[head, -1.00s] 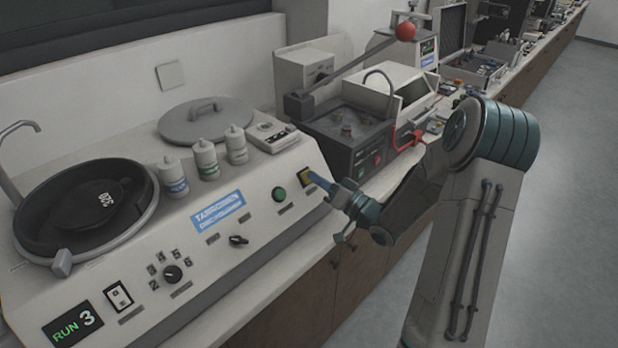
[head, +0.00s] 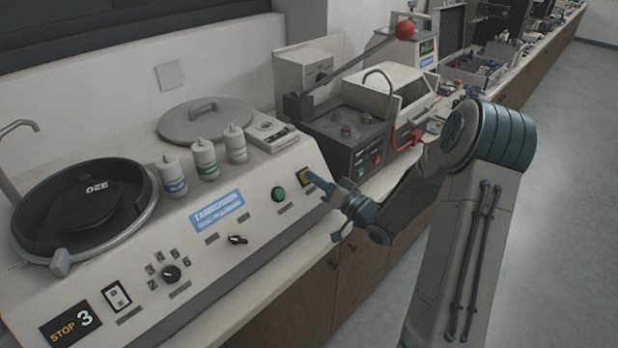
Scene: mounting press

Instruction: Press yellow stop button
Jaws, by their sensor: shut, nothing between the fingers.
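The yellow stop button (head: 304,175) sits in a dark square surround at the right end of the light grey machine's sloped front panel. My gripper (head: 312,177) is shut and empty, its blue fingertips right at the button, partly covering it. Whether the fingertips touch the button cannot be told from this view. The machine's small display (head: 70,325) at the lower left reads "STOP 3" in orange and white.
A green button (head: 278,194) is just left of the yellow one. A black knob (head: 237,239) and a numbered dial (head: 171,273) lie further left. A dark press unit with a red-ball lever (head: 405,30) stands behind my gripper.

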